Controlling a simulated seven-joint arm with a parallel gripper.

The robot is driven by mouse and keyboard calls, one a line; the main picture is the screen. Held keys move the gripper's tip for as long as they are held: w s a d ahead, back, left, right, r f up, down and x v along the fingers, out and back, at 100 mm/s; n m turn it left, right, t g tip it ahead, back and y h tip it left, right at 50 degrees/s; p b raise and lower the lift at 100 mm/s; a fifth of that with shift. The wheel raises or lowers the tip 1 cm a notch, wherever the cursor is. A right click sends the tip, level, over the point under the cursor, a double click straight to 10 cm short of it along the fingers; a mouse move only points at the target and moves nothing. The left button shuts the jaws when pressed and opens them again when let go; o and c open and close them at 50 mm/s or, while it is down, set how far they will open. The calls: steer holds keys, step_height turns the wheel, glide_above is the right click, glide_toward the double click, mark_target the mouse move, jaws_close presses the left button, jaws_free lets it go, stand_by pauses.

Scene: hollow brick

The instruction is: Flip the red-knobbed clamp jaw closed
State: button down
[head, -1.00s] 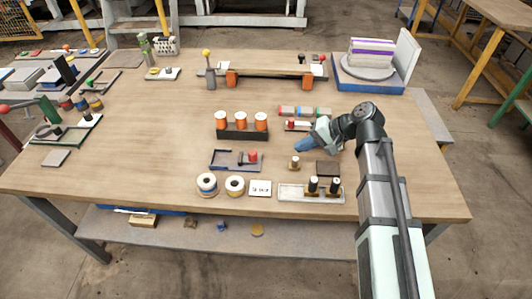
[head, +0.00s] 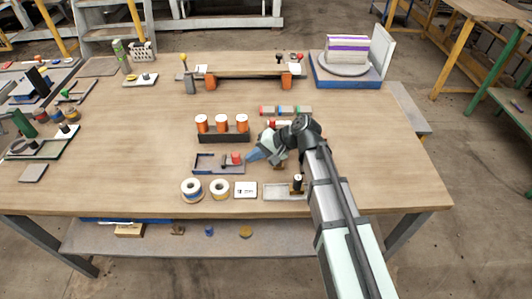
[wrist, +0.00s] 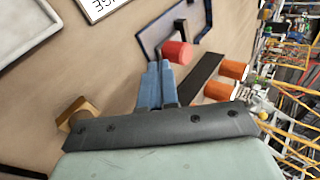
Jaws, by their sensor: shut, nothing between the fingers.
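A red cylindrical knob (head: 236,158) stands at the right end of a low dark clamp frame (head: 204,170), mid-table. In the wrist view the red knob (wrist: 178,52) is just beyond my fingertips, beside the dark frame edge (wrist: 150,42). My gripper (head: 249,156) is shut and empty, low over the table at the right of the knob. In the wrist view its blue fingers (wrist: 157,66) lie together, tips very close to the knob; I cannot tell whether they touch. The jaw's hinge is too small to make out.
A dark rack of orange spools (head: 223,137) stands just behind the frame. Two tape rolls (head: 191,188) and a white card (head: 245,190) lie in front. A long fixture with another red knob (head: 299,56) is at the back. The table's left middle is clear.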

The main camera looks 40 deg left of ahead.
mark_target(234, 156)
steer(key=shift+s+a, duration=0.5)
steer(key=shift+a, duration=0.2)
steer(key=shift+a, duration=0.1)
steer(key=shift+s+a, duration=1.2)
steer(key=shift+s, duration=0.1)
steer(key=w+d, duration=0.1)
steer(key=d, duration=0.1)
steer(key=w+d, duration=0.1)
steer(key=shift+w+d, duration=0.3)
steer(key=shift+d, duration=0.1)
steer(key=v, duration=0.9)
steer(key=shift+d+r, duration=0.15)
steer(key=shift+r, duration=0.2)
steer(key=shift+w, duration=0.2)
